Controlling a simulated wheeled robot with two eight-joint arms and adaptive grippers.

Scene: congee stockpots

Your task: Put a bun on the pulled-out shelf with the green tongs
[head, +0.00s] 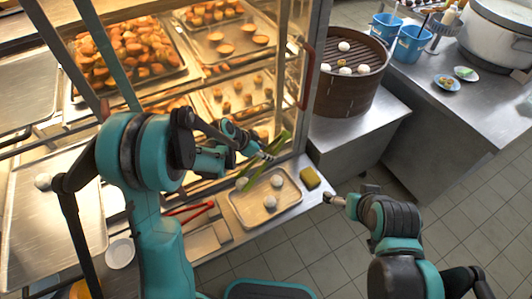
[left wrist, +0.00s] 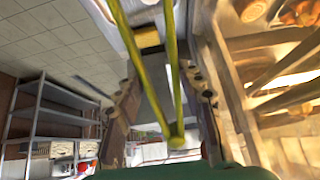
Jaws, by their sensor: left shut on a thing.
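My left gripper (head: 266,155) is shut on the green tongs (head: 281,143). Whether the tongs touch a bun is hard to tell. In the left wrist view the tongs (left wrist: 175,75) run up from between my left fingers (left wrist: 160,105), with their two arms spread. A wide metal shelf or tray (head: 50,235) juts out at the left, with a white bun (head: 43,181) on it. My right gripper (head: 345,199) is right of the small tray, its jaw state unclear.
The glass cabinet (head: 305,75) with baked goods stands behind the small tray. A yellow sponge (head: 310,178) and red tongs (head: 190,212) lie beside the tray. A round steamer (head: 345,98) with buns stands at the back right. A white bowl (head: 120,253) is at lower left.

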